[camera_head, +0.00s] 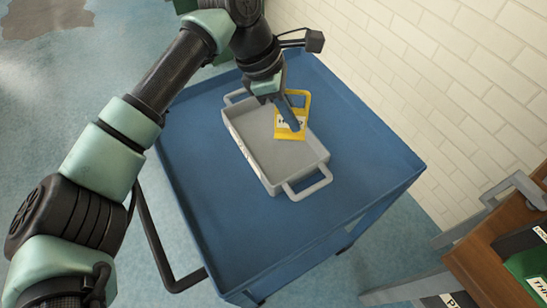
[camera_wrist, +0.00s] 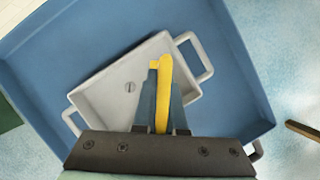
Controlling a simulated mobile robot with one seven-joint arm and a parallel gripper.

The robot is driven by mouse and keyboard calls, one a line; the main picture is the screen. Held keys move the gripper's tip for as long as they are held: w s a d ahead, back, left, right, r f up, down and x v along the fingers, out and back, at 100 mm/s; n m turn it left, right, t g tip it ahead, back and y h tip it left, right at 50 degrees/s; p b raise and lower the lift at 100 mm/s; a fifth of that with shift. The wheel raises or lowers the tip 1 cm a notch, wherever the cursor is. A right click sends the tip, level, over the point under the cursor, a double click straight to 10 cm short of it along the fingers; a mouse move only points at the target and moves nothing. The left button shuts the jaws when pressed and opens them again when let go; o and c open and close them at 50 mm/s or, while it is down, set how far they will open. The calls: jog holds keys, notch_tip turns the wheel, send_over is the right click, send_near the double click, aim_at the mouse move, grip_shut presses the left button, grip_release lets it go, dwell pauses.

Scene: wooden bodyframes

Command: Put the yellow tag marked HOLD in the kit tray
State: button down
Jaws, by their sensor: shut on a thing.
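The yellow tag (camera_head: 291,135) has a white label whose dark lettering is partly covered by a finger, so I cannot read it in full. My gripper (camera_head: 287,112) is shut on the tag, which also shows edge-on between the two blue fingers in the wrist view (camera_wrist: 162,92). The grey kit tray (camera_head: 257,150) has a loop handle at each end. In the head view the tag is over the tray's right part. I cannot tell whether it touches the tray floor. The tray's bare floor also shows in the wrist view (camera_wrist: 108,92).
The tray sits on a blue cart top (camera_head: 225,215) with a raised rim and free room around the tray. A white brick wall (camera_head: 450,80) runs behind the cart. A wooden unit (camera_head: 490,265) with labelled bins stands at the lower right.

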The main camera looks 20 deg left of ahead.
jog(key=a+n+t+y+b, duration=0.2)
jog(key=a+n+b, duration=0.3)
jog(key=a+n, duration=0.2)
jog(key=b, duration=0.2)
send_over(270, 144)
jog(key=s+a, duration=0.1)
jog(key=s, duration=0.1)
jog(key=f, duration=0.9)
jog(key=shift+w+a+f, duration=0.15)
jog(key=shift+a+f, duration=0.05)
jog(key=shift+f, duration=0.05)
jog(key=shift+f, duration=0.15)
jog(key=c, duration=1)
grip_release()
